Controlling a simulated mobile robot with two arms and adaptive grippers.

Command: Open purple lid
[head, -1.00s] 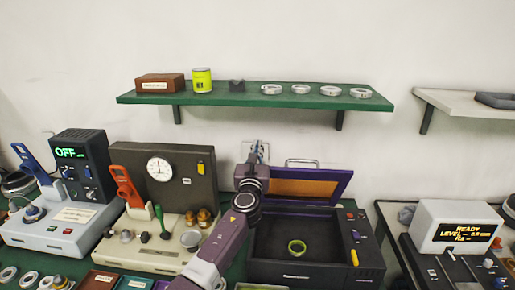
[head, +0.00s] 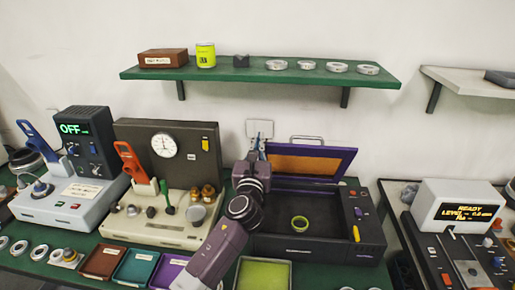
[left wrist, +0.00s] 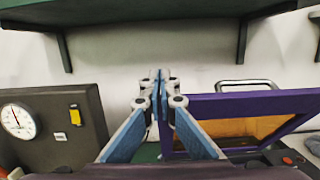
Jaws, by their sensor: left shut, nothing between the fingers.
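The purple lid (head: 308,163), with an orange inner panel, stands raised and tilted at the back of a black box (head: 300,246). In the left wrist view the lid (left wrist: 235,103) is on the right, with a metal handle behind its top edge. My left gripper (head: 261,145) is at the lid's left end, by the wall. In the left wrist view its blue fingers (left wrist: 160,82) are together with nothing between them, left of the lid. I cannot tell whether a finger touches the lid. My right gripper is not in view.
A green shelf (head: 225,73) with rings, a yellow can and a brown block is above. A gauge machine (head: 160,190) stands left of my arm. A display device (head: 455,212) is at the right. Small coloured trays (head: 135,266) lie in front.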

